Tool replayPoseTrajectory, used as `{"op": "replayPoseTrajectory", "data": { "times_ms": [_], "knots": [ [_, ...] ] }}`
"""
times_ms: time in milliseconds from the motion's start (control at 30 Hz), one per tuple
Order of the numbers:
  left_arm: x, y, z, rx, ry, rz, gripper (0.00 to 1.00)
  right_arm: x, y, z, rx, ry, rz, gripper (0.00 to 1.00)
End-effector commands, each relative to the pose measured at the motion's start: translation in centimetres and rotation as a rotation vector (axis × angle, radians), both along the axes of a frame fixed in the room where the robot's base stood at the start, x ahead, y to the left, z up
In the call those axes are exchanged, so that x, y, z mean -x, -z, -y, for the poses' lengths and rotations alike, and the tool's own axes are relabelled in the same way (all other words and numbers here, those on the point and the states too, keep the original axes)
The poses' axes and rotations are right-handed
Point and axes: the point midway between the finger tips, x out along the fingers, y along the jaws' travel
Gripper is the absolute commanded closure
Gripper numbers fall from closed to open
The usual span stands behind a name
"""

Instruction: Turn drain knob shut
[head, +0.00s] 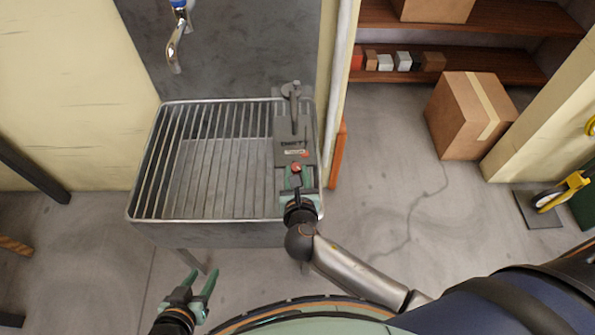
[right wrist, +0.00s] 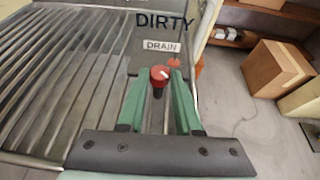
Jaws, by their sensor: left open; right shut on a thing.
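The drain knob (right wrist: 160,75) is red with a white mark on its top and a dark stem below. It sits in front of a white DRAIN label (right wrist: 161,46). In the head view the knob (head: 296,167) is a small red spot at the near end of the grey panel (head: 284,140). My right gripper (head: 299,174) is shut on the knob, with its green fingers on either side in the right wrist view (right wrist: 158,95). The exact finger contact is hard to see. My left gripper (head: 202,277) is open and empty, low in front of the sink.
A metal sink with a barred rack (head: 190,165) lies left of the panel, under a faucet (head: 175,50). A cardboard box (head: 468,115) stands on the floor at right, below shelves (head: 485,57). An orange board (head: 338,155) is just right of the sink.

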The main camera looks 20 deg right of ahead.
Motion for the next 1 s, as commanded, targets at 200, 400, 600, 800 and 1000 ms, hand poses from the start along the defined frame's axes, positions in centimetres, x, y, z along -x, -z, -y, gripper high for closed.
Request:
{"op": "replayPoseTrajectory", "data": {
  "times_ms": [200,400,600,800,1000],
  "knots": [
    [-0.06,-0.06,0.05,0.001,0.001,0.002,0.54,-0.01,0.07,0.05,0.001,0.004,-0.001,1.0],
    [-0.12,-0.19,0.08,0.001,0.001,0.005,0.54,-0.02,0.08,0.06,0.002,0.003,-0.002,0.62],
    [-0.17,-0.3,0.09,0.002,0.001,0.008,0.54,-0.02,0.06,0.05,0.001,0.003,0.0,0.4],
    [-0.19,-0.32,0.09,0.002,0.001,0.008,0.54,-0.02,0.03,0.03,0.001,0.002,0.0,0.36],
    [-0.21,-0.59,0.08,0.002,0.001,0.009,0.54,-0.07,-0.14,0.13,0.001,0.002,0.0,0.36]
  ]
}}
